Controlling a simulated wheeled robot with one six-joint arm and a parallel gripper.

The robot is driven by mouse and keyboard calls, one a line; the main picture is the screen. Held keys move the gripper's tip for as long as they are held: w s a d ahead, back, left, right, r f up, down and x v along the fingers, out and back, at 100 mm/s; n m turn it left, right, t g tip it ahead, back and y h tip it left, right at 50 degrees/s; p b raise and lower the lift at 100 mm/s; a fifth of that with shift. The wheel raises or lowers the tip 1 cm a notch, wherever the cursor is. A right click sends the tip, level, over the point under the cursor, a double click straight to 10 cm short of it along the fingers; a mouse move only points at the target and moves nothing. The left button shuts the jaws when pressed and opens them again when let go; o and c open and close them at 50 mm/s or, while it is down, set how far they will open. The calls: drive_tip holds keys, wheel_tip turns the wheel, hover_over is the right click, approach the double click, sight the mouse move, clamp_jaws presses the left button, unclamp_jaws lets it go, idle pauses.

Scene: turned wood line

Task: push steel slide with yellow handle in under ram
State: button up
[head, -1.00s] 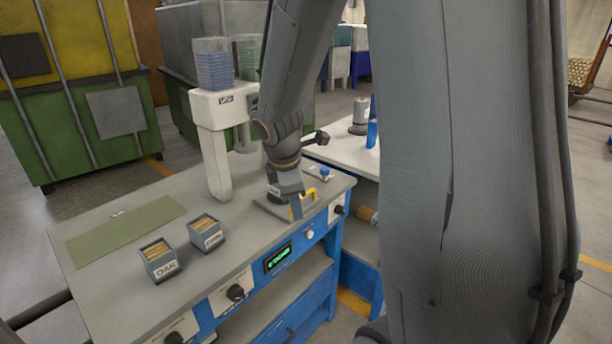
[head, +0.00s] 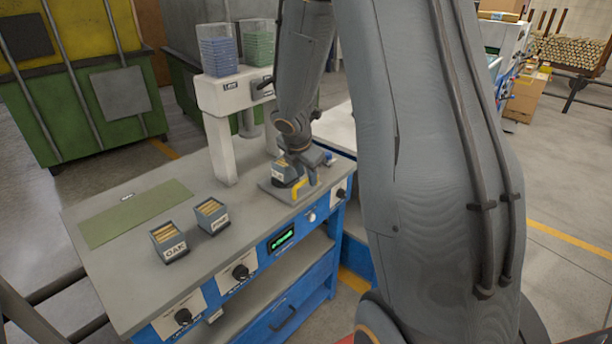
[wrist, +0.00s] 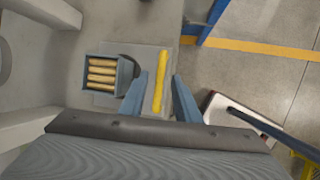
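The steel slide (head: 273,192) is a flat grey plate at the bench's front right edge, drawn out to the right of the white press (head: 222,92). Its yellow handle (head: 305,184) stands along the outer edge; it also shows in the wrist view (wrist: 163,82). A blue-grey box of dowels (wrist: 104,76) sits on the slide, left of the handle. The ram's lower end is not clearly visible.
Two small dowel boxes, one marked OAK (head: 169,243), stand on the bench left of the press. A green mat (head: 135,212) lies behind them. Knobs and a green display (head: 281,238) line the bench front.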

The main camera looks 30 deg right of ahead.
drive_tip(key=shift+f, duration=0.1)
clamp_jaws()
